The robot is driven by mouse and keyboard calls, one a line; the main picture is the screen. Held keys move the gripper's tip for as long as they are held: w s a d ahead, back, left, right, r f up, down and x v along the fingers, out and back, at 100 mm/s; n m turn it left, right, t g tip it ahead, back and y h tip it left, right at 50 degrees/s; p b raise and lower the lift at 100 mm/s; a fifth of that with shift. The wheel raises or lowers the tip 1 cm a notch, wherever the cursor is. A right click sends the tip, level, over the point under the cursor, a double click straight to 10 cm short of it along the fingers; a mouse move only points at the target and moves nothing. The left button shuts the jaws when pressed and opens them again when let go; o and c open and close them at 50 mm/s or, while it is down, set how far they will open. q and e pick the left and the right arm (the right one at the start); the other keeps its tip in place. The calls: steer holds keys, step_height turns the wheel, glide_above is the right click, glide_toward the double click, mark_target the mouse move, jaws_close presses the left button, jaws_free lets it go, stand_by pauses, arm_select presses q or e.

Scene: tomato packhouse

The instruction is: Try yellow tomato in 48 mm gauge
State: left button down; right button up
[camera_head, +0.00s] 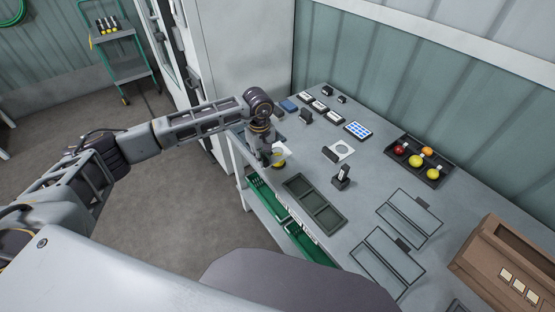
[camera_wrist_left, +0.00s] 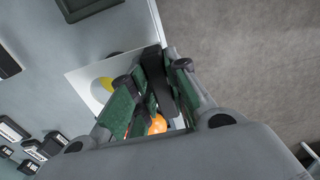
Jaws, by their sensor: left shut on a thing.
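My left gripper (camera_head: 268,154) is at the near left edge of the grey table. It is shut on the dark handle (camera_wrist_left: 152,70) of a white gauge plate (camera_head: 281,148); the plate also shows in the wrist view (camera_wrist_left: 82,80). No size mark is readable on it. A yellow tomato (camera_head: 278,163) shows just below the plate, and yellow shows through the plate's round hole in the wrist view (camera_wrist_left: 104,84). I cannot tell whether tomato and plate touch. An orange patch (camera_wrist_left: 157,124) shows between the fingers, its nature unclear. My right gripper is not in view.
A second white gauge (camera_head: 344,149) lies mid-table, with a small dark stand (camera_head: 341,179) nearer. A dark tray (camera_head: 390,151) holds red, orange and yellow tomatoes. An empty sectioned tray (camera_head: 315,203), outlined table areas (camera_head: 387,262) and a brown box (camera_head: 497,255) lie right of the gripper.

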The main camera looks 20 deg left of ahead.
arm_select(q)
steer(key=shift+r+p, duration=0.7)
steer(key=shift+r, duration=1)
